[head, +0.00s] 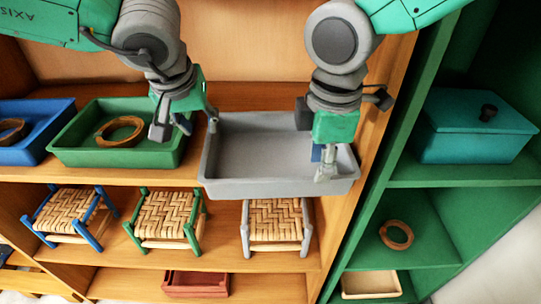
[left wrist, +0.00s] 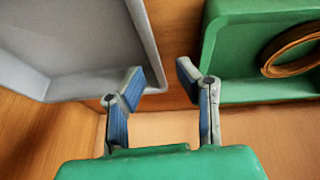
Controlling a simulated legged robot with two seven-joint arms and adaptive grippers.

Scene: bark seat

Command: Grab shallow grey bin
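The shallow grey bin (head: 262,150) sits on the upper wooden shelf, empty, its front edge at the shelf's front. It also shows at the upper left of the left wrist view (left wrist: 75,45). My left gripper (head: 186,125) is open above the gap between the green bin and the grey bin's left wall. In the left wrist view its two blue-padded fingers (left wrist: 163,95) are apart with nothing held between them. My right gripper (head: 322,160) points down at the right part of the grey bin, near its right wall. Its fingers overlap, so its opening and any contact are unclear.
A green bin (head: 70,150) holding a wooden ring (head: 119,131) stands left of the grey bin, with a blue bin (head: 50,150) beyond it. Woven stools (head: 167,212) stand on the shelf below. A green cabinet (head: 420,180) with a lidded teal box (head: 470,130) is at right.

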